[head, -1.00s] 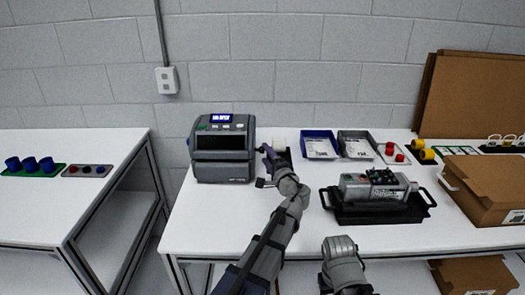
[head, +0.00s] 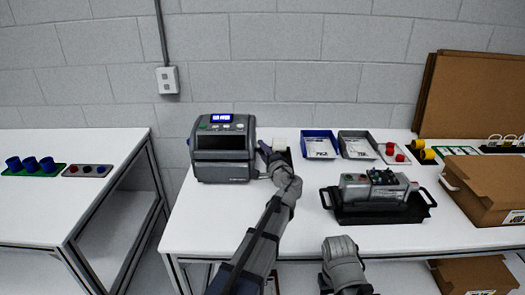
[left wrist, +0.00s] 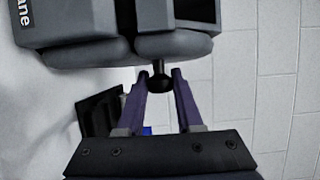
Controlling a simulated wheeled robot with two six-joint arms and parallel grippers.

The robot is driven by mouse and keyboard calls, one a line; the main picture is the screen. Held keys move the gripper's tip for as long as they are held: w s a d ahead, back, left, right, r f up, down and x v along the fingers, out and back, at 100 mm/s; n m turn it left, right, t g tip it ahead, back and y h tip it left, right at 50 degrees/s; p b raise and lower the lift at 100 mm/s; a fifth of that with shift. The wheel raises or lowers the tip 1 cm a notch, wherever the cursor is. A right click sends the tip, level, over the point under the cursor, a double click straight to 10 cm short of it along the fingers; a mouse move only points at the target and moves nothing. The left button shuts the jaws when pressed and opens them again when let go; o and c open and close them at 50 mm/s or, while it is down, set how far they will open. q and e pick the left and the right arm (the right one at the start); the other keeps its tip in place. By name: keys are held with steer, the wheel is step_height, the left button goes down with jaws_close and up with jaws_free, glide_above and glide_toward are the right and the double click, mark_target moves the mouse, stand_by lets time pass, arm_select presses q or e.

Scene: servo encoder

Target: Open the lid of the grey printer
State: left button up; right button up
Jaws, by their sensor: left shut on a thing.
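The grey printer (head: 223,150) stands at the left end of the white table, with its lid down and a lit blue display on top. In the left wrist view the printer's grey body (left wrist: 95,30) fills the upper left. A black knob (left wrist: 160,83) sticks out from its side. My left gripper (head: 264,150) is at the printer's right side. In the left wrist view its purple fingers (left wrist: 160,76) stand on either side of the knob and are shut on it. My right gripper is out of view; only part of its arm shows.
A black tray (head: 375,216) with a grey device is at front right. The table in front of the printer is clear.

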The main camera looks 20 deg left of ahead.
arm_select(q)
jaws_close()
stand_by(0.9)
